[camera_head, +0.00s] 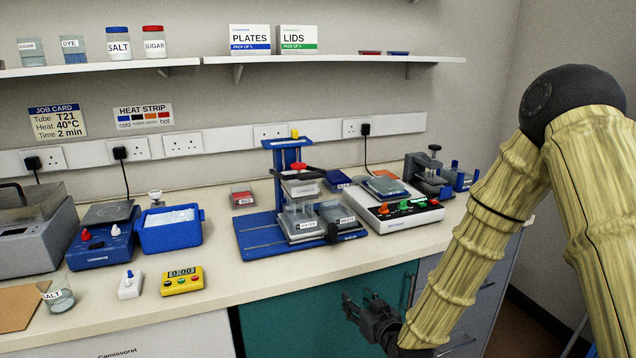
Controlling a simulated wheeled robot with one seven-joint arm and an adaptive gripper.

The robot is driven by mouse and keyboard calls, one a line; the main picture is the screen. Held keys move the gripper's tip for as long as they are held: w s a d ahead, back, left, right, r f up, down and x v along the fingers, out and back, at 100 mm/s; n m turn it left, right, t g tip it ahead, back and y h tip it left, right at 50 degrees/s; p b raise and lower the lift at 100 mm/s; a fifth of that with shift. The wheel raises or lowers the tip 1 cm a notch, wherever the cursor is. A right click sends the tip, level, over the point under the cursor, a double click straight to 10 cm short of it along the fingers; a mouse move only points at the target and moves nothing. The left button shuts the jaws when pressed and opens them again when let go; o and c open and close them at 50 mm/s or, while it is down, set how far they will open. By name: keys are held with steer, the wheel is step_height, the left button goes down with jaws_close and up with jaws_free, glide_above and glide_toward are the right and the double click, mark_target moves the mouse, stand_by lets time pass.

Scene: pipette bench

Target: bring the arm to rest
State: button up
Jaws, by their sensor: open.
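My arm comes in from the right of the head view, with a black elbow joint at the upper right and pale yellow ribbed links. My gripper (350,308) hangs at the lower middle, in front of the teal cabinet door (285,312) and below the bench's front edge. It is dark and small in the picture. Its fingers point left and stand open, with nothing seen between them. It is apart from the things on the bench.
A shelf (330,60) runs above. Free bench surface lies right of the timer.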

steer(key=s+d+f+m+g+h+p, duration=0.1)
steer(key=s+d+f+g, duration=0.25)
steer(key=s+f, duration=0.7)
steer(key=s+d+f+m+g+h+p, duration=0.15)
steer(key=s+f+g, duration=0.25)
steer(key=s+f, duration=0.65)
steer(key=s+d+f+g, duration=0.2)
steer(key=s, duration=0.5)
steer(key=s+d+f+g+h, duration=0.1)
steer(key=s+d+f+g, duration=0.1)
steer(key=s, duration=0.6)
steer(key=s+d+f+g+h, duration=0.1)
steer(key=s+f+g, duration=0.1)
steer(key=s, duration=0.5)
steer(key=shift+s+d+f+m, duration=0.15)
steer(key=shift+d+f+m, duration=0.3)
steer(key=shift+f, duration=0.1)
steer(key=shift+g, duration=0.25)
